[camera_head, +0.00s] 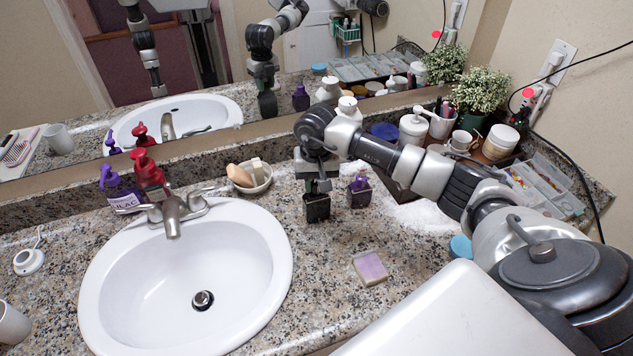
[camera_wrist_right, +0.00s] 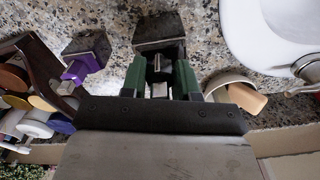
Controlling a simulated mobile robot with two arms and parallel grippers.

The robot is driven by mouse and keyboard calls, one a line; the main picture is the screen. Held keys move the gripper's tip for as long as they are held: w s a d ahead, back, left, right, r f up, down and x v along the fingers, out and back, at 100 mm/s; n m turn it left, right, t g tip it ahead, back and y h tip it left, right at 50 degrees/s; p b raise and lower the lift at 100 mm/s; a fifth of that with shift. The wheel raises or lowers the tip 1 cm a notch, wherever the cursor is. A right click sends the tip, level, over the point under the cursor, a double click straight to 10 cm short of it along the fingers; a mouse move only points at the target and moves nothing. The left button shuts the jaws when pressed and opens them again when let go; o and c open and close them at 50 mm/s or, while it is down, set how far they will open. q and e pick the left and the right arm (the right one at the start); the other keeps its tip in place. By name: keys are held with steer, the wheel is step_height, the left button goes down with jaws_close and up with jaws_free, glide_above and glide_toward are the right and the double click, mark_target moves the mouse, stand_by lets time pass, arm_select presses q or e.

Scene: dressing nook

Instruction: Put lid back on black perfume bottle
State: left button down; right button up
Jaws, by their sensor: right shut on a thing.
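The black perfume bottle (camera_head: 317,207) stands upright on the granite counter, right of the sink. It also shows in the wrist view (camera_wrist_right: 160,28), just beyond my fingertips. My right gripper (camera_head: 317,184) points down directly over the bottle's top. In the wrist view its green-sided fingers (camera_wrist_right: 158,68) are shut on a small dark, shiny piece, which looks like the lid (camera_wrist_right: 157,63). The fingers hide most of it, and I cannot tell whether it touches the bottle neck. My left gripper is not directly in view.
A purple bottle (camera_head: 359,190) stands close to the right of the black one. A soap dish (camera_head: 250,178) and the sink (camera_head: 185,275) lie to the left. A pinkish bar (camera_head: 370,268) lies in front, with clear counter around it. The mirror is behind.

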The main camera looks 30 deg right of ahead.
steer(key=shift+f+b, duration=0.25)
steer(key=shift+b, duration=0.4)
stand_by(0.8)
steer(key=o, duration=1.4)
steer(key=shift+o, duration=0.2)
steer(key=shift+r+p, duration=1.8)
steer(key=shift+r, duration=1.75)
jaws_close()
